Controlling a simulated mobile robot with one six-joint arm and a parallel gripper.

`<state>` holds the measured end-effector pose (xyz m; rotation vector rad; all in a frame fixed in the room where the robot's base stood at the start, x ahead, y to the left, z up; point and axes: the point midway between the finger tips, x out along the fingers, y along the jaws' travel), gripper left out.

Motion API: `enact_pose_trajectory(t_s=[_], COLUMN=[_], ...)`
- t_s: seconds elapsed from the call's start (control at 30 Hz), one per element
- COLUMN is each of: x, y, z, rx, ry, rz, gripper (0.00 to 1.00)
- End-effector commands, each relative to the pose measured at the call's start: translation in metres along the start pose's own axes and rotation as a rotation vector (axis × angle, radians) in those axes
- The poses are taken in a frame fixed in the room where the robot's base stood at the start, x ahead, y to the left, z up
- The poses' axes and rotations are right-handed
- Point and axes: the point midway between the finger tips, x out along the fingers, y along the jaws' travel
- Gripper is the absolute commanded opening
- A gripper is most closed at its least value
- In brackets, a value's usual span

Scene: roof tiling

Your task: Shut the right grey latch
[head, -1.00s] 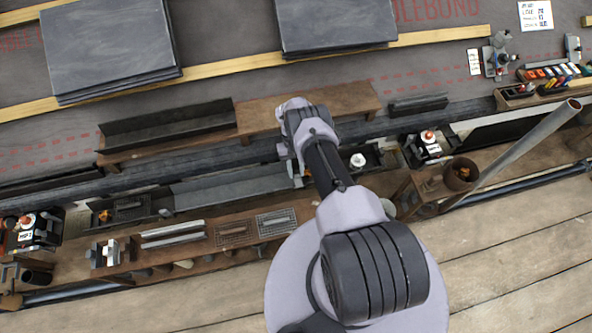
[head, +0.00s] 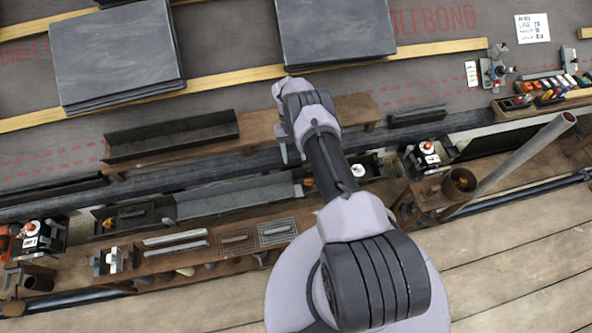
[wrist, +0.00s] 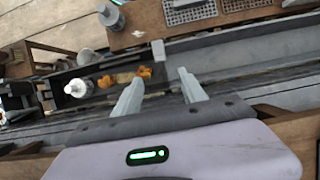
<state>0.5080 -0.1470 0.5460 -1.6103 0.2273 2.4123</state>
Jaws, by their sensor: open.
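My gripper (wrist: 157,88) is open in the wrist view, with two pale grey fingers apart and nothing between them. A small grey upright piece (wrist: 158,50), possibly the latch, stands just beyond the fingertips at the end of a long grey gutter (wrist: 225,55); I cannot tell whether it is open or shut. Its face is small and blurred. My gripper (head: 283,152) shows there only partly, above the rail.
A wooden shelf (head: 210,255) with mesh plates lies in front. Slate stacks (head: 117,52) lie on the roof. A grey pipe (head: 520,155) slants up at right.

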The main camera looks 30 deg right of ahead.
Motion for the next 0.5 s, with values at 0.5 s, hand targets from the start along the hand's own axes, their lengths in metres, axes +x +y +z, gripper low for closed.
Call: enact_pose_trajectory(t_s=[0.5], x=[-0.051], y=[0.0], z=[0.0], rx=[0.001], ry=[-0.001], rz=[0.0], gripper=[0.49])
